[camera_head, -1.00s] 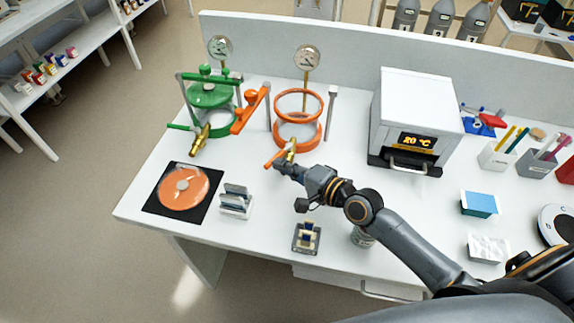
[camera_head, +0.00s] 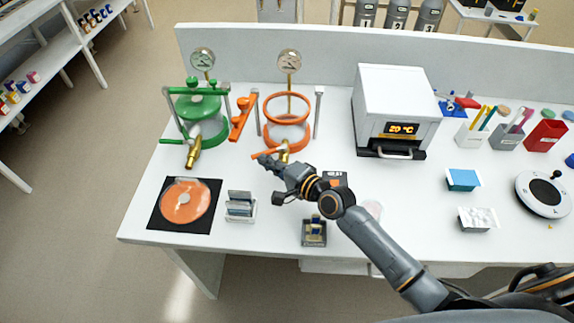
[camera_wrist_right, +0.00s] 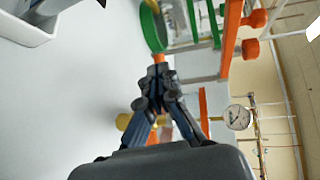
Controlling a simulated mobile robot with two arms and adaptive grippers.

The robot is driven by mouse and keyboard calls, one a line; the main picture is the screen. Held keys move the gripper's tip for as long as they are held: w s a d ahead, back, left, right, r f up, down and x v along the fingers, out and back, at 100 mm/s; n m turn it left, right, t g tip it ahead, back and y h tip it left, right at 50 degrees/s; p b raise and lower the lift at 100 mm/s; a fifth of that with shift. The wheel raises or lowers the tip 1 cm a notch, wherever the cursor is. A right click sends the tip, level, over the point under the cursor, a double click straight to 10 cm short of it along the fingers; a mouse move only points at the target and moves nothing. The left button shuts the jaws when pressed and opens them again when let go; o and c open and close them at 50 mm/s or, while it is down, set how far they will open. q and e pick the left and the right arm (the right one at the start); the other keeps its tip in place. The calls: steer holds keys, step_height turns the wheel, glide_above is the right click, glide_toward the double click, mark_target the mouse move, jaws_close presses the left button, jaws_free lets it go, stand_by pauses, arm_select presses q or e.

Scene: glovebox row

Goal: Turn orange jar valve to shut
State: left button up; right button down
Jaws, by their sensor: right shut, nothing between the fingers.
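The orange jar (camera_head: 288,141) stands open at the back of the bench, in front of a dial gauge. Its brass valve (camera_head: 283,156) is low on the front, partly hidden behind my right gripper. The orange tip of the valve's lever (camera_head: 254,156) points left. My right gripper (camera_head: 263,160) is shut and its fingertips are right at the lever, with nothing between them. In the right wrist view, the orange lever tip (camera_wrist_right: 158,58) shows just past the shut fingertips. The brass valve (camera_wrist_right: 123,121) is partly behind a finger there. My left gripper is out of view.
A green jar (camera_head: 212,132) with a brass valve (camera_head: 193,158) stands close on the left. An orange lid (camera_head: 185,203) lies on a black mat at the front left. A white oven (camera_head: 393,92) stands to the right. Small holders are near the bench's front edge.

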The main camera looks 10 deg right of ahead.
mark_target(258, 154)
steer(key=shift+w+a, duration=0.4)
steer(key=shift+w, duration=0.1)
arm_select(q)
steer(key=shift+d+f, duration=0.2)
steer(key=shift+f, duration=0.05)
arm_select(e)
steer(key=shift+w+a, duration=0.25)
steer(key=shift+w, duration=0.3)
steer(key=shift+w+a, duration=0.2)
steer(key=shift+w, duration=0.35)
